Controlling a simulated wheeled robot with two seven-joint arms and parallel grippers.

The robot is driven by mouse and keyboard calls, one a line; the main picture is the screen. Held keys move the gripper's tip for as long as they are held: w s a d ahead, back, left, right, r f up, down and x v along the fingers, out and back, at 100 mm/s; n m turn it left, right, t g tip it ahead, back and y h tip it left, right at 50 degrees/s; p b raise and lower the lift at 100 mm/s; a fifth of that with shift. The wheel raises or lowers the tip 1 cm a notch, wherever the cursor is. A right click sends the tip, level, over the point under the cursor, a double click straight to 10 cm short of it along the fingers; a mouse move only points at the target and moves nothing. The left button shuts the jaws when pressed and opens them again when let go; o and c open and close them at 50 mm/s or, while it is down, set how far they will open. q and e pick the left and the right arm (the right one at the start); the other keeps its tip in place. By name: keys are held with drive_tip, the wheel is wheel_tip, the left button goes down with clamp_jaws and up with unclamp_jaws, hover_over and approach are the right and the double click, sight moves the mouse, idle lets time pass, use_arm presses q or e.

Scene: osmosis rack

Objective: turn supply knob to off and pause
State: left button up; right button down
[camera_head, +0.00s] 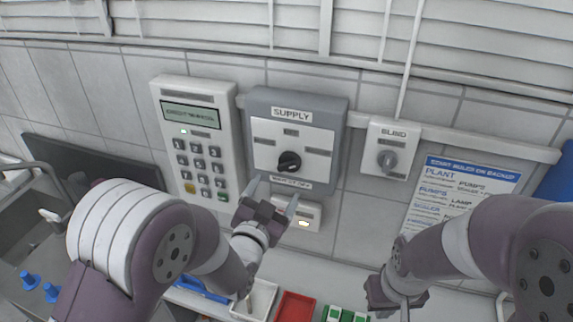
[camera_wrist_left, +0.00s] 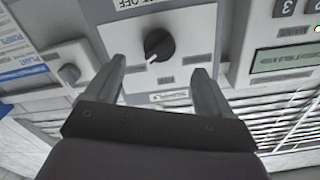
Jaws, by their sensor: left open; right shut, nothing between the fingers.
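The supply knob (camera_head: 289,161) is black and round with a raised grip, on the white face of the grey SUPPLY box (camera_head: 341,106) on the wall. In the left wrist view the knob (camera_wrist_left: 159,45) shows between and beyond my fingers, with a white mark on it. My left gripper (camera_head: 274,190) is open just below the knob, its fingers pointing up at the box and apart from the knob. It also shows in the left wrist view (camera_wrist_left: 160,85). My right gripper (camera_head: 397,300) is low at the right, shut and empty, away from the box.
A keypad panel (camera_head: 193,88) with a small screen is left of the box. A small lit unit (camera_head: 305,222) sits below. Trays, including a red one (camera_head: 294,306), lie on the counter.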

sight(287, 169)
use_arm(q)
drive_tip(key=p+x, duration=0.3)
drive_tip(key=x, duration=0.5)
drive_tip(key=shift+r, duration=0.15)
drive_tip(key=shift+w+d, duration=0.1)
drive_tip(key=shift+w, duration=0.2)
drive_tip(key=shift+s, duration=0.15)
drive_tip(key=c, duration=1.1)
drive_tip(key=shift+o, duration=0.2)
